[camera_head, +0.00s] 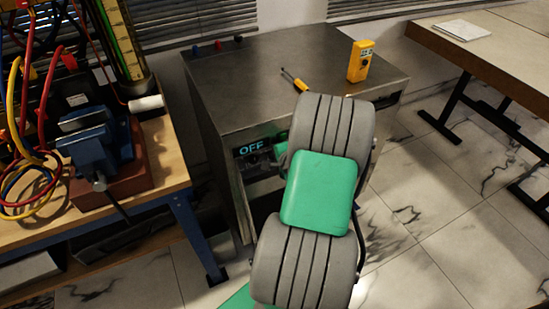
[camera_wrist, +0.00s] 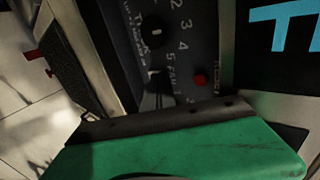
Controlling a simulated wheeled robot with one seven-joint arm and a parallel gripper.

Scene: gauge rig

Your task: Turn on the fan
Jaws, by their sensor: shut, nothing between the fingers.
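The metal cabinet (camera_head: 300,75) carries a dark control panel (camera_head: 252,163) on its front, with a lit cyan "OFF" display. In the wrist view the panel (camera_wrist: 190,45) fills the middle, with a black round knob (camera_wrist: 155,30), printed numbers and a red button or lamp (camera_wrist: 200,79). Part of the cyan display (camera_wrist: 283,28) shows at the right. My gripper (camera_wrist: 157,92) is shut and empty, with its dark tips close in front of the panel below the knob. I cannot tell whether they touch a control. My green wrist housing covers the lower wrist view, and my arm hides part of the panel.
A workbench (camera_head: 165,185) with a blue vise (camera_head: 95,140) and cables stands left. Another table (camera_head: 500,50) stands right. Tiled floor is clear between it and the cabinet.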

